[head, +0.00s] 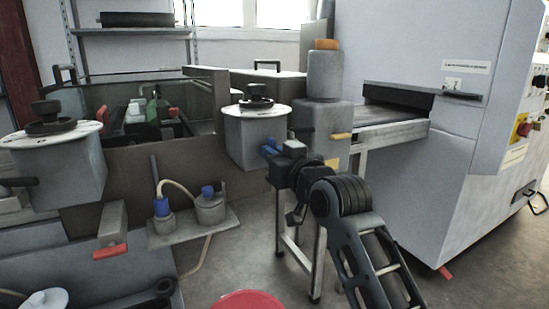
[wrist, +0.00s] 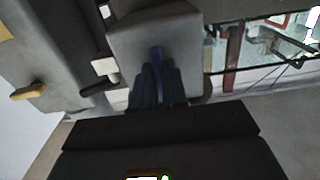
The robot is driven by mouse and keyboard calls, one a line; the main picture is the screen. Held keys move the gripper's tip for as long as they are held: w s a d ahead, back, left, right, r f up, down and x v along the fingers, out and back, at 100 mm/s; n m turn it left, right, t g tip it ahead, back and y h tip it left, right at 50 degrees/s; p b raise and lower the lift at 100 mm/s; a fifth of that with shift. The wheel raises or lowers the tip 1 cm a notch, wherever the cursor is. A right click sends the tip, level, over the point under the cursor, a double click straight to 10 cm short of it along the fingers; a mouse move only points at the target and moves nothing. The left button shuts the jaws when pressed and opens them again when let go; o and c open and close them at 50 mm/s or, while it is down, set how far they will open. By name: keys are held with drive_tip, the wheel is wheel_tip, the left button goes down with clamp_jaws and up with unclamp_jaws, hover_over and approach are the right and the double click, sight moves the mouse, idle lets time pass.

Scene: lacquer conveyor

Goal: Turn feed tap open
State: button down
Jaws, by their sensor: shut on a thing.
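A blue tap lever (head: 271,145) sits low on the front of the grey box-shaped unit (head: 257,137) with a dial on top. My gripper (head: 280,151) is at this lever, in front of the unit. In the wrist view the blue lever (wrist: 156,54) points up from between my fingers (wrist: 155,83), which are shut on it. The lower part of the lever is hidden by the fingers. The frames do not show clearly which way the tap is set.
A red-ended lever (head: 110,251) is at lower left. A large grey machine (head: 430,110) is at right.

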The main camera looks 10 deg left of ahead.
idle(0.4)
drive_tip(key=c, duration=1.2)
unclamp_jaws()
drive_tip(key=shift+o, duration=0.2)
drive_tip(key=v, duration=0.7)
drive_tip(key=shift+s+d, duration=0.25)
drive_tip(key=shift+s, duration=0.1)
